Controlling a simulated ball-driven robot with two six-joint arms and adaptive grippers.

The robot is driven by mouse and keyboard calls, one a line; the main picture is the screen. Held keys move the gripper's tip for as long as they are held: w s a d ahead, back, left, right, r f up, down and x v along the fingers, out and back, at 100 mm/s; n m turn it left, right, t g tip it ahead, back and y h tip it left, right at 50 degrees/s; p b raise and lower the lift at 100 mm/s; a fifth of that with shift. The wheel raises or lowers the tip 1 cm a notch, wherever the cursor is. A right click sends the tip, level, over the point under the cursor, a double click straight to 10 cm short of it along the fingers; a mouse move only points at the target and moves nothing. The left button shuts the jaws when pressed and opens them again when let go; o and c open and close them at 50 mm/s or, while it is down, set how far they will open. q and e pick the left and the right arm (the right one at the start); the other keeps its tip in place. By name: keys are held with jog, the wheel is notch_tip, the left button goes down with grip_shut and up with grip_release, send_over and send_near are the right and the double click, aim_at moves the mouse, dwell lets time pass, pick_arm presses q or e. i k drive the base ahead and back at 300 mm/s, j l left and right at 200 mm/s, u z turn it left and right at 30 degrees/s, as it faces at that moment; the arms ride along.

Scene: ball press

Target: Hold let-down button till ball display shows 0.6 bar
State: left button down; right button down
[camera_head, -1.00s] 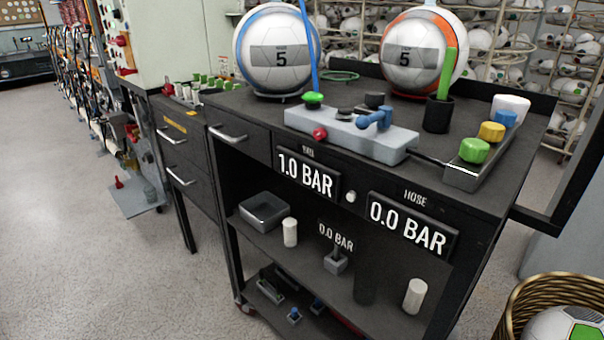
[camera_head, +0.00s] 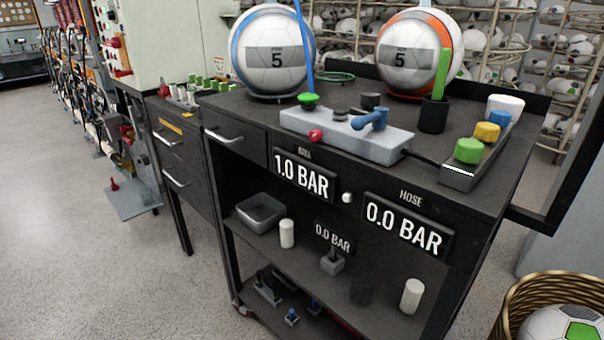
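The ball display (camera_head: 303,176) on the cart's front reads 1.0 BAR. The hose display (camera_head: 406,226) to its right reads 0.0 BAR. A grey control block (camera_head: 345,134) lies on the cart top with a red button (camera_head: 316,136) on its front, a green knob (camera_head: 308,100) at its left end and a blue lever (camera_head: 370,120). I cannot tell from any label which is the let-down button. A blue-trimmed ball (camera_head: 273,52) and an orange-trimmed ball (camera_head: 410,50) stand behind the block. Neither of my grippers is in view.
A tray (camera_head: 458,176) with green, yellow, blue and white caps lies at the cart's right. A black cup (camera_head: 433,116) holds a green stick. The shelf below has a grey bin (camera_head: 260,213) and a small 0.0 BAR display (camera_head: 333,238). A basket (camera_head: 520,290) stands lower right.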

aim_at(338, 115)
jog(key=i+j+z, duration=0.1)
jog(key=j, duration=0.25)
jog(key=i+j+z, duration=0.1)
jog(key=j, duration=0.25)
jog(key=i+j, duration=0.2)
jog(key=j, duration=0.2)
jog(key=i+j+z, duration=0.15)
jog(key=j, duration=0.2)
jog(key=j+z, duration=0.1)
jog(key=j, duration=0.25)
jog(key=i, duration=0.05)
